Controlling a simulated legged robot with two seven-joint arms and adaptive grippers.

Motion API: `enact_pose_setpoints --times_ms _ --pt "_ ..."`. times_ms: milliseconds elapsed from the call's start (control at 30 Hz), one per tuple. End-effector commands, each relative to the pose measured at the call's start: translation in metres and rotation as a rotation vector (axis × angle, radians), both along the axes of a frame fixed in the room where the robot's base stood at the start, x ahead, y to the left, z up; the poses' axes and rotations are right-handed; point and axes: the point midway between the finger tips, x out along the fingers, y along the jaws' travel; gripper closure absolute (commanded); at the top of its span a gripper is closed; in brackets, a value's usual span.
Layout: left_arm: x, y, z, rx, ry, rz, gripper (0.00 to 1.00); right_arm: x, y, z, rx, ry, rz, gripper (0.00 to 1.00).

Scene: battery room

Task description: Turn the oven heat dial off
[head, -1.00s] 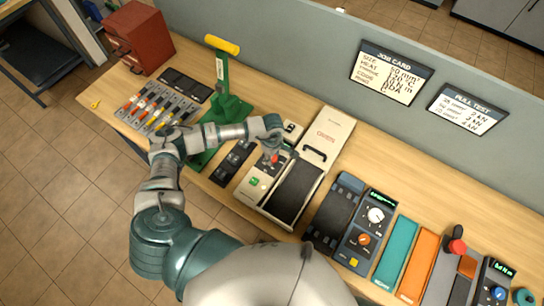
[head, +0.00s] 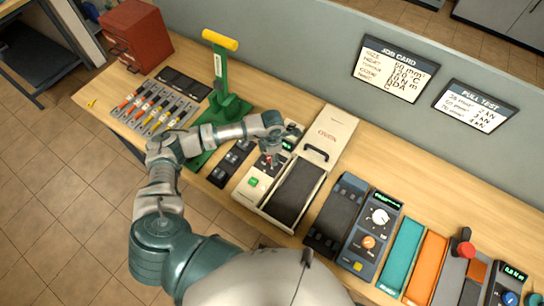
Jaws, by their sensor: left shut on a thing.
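The oven (head: 340,132) is a cream unit on the bench, with a dark tray area, a black handle and a control panel on its left side. The panel carries a green button (head: 253,182) and a small display (head: 287,145). My left gripper (head: 269,161) reaches down over this panel and is shut on a small control with red showing, apparently the heat dial. The fingers hide most of the dial, so its pointer position cannot be read. My right gripper is not in view.
A green press with a yellow handle (head: 220,40) stands close behind my left arm. A row of tools (head: 155,105) and a red cabinet (head: 137,35) are at the left. A dial unit (head: 372,235), coloured panels and a red-topped lever (head: 465,248) are at the right.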

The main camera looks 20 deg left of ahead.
Motion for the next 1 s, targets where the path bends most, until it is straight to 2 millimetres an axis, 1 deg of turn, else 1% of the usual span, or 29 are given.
enact_pose_setpoints --times_ms 33,400,1000 --pt "0.002 0.001 0.001 0.0 -0.007 0.043 0.93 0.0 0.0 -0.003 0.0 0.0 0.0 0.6" --pt "0.003 0.001 0.002 -0.002 -0.008 0.396 0.93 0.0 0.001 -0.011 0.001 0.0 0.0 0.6" --pt "0.004 0.002 0.003 -0.003 -0.01 0.967 0.93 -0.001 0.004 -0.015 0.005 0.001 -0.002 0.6"
